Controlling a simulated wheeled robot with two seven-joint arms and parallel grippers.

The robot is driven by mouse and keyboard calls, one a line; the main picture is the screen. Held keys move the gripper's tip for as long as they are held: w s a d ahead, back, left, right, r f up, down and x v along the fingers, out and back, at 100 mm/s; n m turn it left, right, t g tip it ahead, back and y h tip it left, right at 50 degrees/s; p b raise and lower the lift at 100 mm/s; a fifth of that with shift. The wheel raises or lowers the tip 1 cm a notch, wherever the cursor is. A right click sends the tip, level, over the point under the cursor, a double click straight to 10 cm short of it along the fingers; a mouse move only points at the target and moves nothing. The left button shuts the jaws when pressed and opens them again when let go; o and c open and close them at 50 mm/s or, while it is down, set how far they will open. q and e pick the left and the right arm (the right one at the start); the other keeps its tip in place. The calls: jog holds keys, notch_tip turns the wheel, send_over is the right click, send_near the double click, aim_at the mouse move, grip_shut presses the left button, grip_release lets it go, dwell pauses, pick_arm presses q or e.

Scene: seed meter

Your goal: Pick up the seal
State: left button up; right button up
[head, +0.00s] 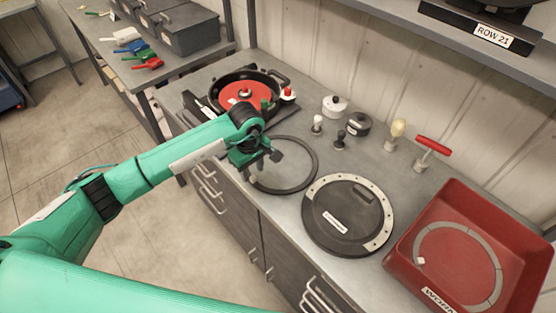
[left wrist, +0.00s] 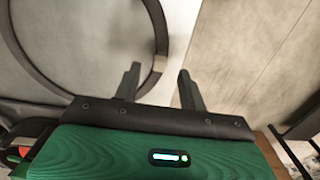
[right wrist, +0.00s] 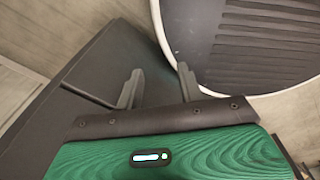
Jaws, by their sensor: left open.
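The seal looks like the thin dark ring (head: 317,165) lying flat on the grey counter, left of the black round plate. My left gripper (head: 262,168) is over the ring's left side and hides part of it. In the left wrist view the ring (left wrist: 38,72) curves across the upper left, and a short pale section of it shows between my open fingers (left wrist: 160,75). Nothing is held, and I cannot tell the height gap. My right gripper (right wrist: 158,85) shows only in its own wrist view, open and empty, away from the ring.
A black housing with a red disc (head: 258,98) stands behind my left gripper. Several small knobbed tools (head: 340,140) stand along the back. The black plate with a pale band (head: 325,238) and a red tray (head: 408,242) are to the right. The counter's front edge is close.

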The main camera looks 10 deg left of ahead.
pick_arm(q)
jog(key=shift+f+p, duration=0.35)
jog(key=shift+f, duration=1)
jog(key=shift+c, duration=0.4)
grip_shut()
jog(key=shift+r, duration=0.15)
